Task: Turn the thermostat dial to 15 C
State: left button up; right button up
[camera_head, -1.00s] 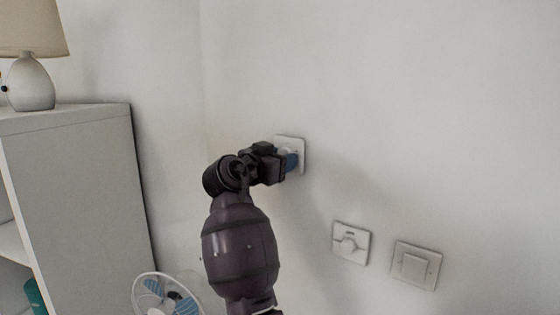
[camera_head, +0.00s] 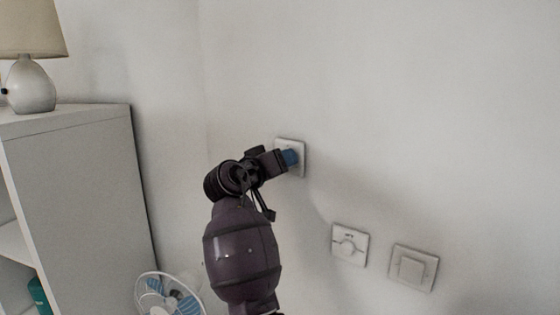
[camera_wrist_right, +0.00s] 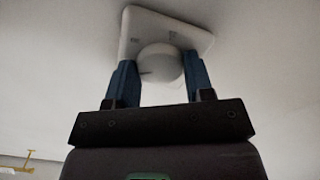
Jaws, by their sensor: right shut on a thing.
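The thermostat is a white square plate (camera_head: 298,146) on the wall near the middle of the head view, partly hidden by my right gripper. In the right wrist view the plate (camera_wrist_right: 178,28) carries a round white dial (camera_wrist_right: 160,64) with a small dark pointer mark at its left. My right gripper (camera_wrist_right: 162,72) is shut on the dial, with one blue finger on each side of it. In the head view the right gripper (camera_head: 290,157) meets the plate from the left. The scale marks are too small to read. My left gripper is not in view.
A white cabinet (camera_head: 75,180) with a lamp (camera_head: 32,86) stands at the left. A fan (camera_head: 168,294) is below.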

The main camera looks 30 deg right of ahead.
dwell(0.4)
jog(key=o, duration=0.9)
jog(key=shift+o, duration=0.2)
